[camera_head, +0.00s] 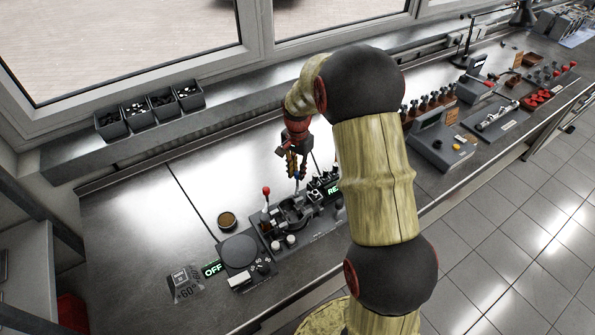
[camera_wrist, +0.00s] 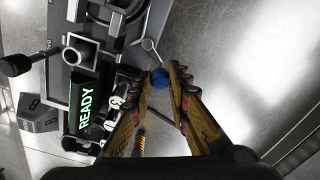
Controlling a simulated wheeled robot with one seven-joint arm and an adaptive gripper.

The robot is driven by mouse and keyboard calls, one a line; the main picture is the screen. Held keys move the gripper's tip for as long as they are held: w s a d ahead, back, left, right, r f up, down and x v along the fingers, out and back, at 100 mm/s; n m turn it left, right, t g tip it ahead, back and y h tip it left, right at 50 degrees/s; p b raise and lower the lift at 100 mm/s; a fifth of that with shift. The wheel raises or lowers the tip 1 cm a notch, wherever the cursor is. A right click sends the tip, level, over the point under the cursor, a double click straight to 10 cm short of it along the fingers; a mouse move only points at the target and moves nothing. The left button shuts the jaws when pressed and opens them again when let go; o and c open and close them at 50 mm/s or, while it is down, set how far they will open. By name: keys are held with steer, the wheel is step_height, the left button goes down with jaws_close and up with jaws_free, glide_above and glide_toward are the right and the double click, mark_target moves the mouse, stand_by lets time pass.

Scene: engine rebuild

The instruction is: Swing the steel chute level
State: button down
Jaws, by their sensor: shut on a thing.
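My gripper (camera_head: 297,172) is over the back of a dark machine (camera_head: 292,212) on the steel bench. In the wrist view my gripper (camera_wrist: 167,82) has its fingertips closed around a blue ball knob (camera_wrist: 160,76). A thin steel rod (camera_wrist: 154,56) runs from the knob to a round pale end (camera_wrist: 147,44) beside the machine. I cannot clearly pick out the steel chute or tell its tilt. The fingers hide part of the knob.
A lever with a red knob (camera_head: 266,190) stands left of my gripper. A green READY sign (camera_wrist: 86,107) glows on the machine, and an OFF sign (camera_head: 212,269) lies at its left. A brown cup (camera_head: 227,220) stands behind. Bare bench (camera_head: 130,225) lies left.

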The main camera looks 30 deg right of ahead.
steer(key=shift+a+n+p, duration=0.65)
steer(key=shift+a+n, duration=0.2)
steer(key=shift+n, duration=1.8)
steer(key=shift+a+n+p, duration=0.6)
steer(key=shift+a+n, duration=0.25)
steer(key=shift+n, duration=1.75)
steer(key=shift+a+n+p, duration=0.65)
steer(key=shift+a+n, duration=0.2)
steer(key=shift+n, duration=1.8)
steer(key=shift+s, duration=0.1)
steer(key=c, duration=1.7)
jaws_free()
steer(key=shift+o, duration=0.2)
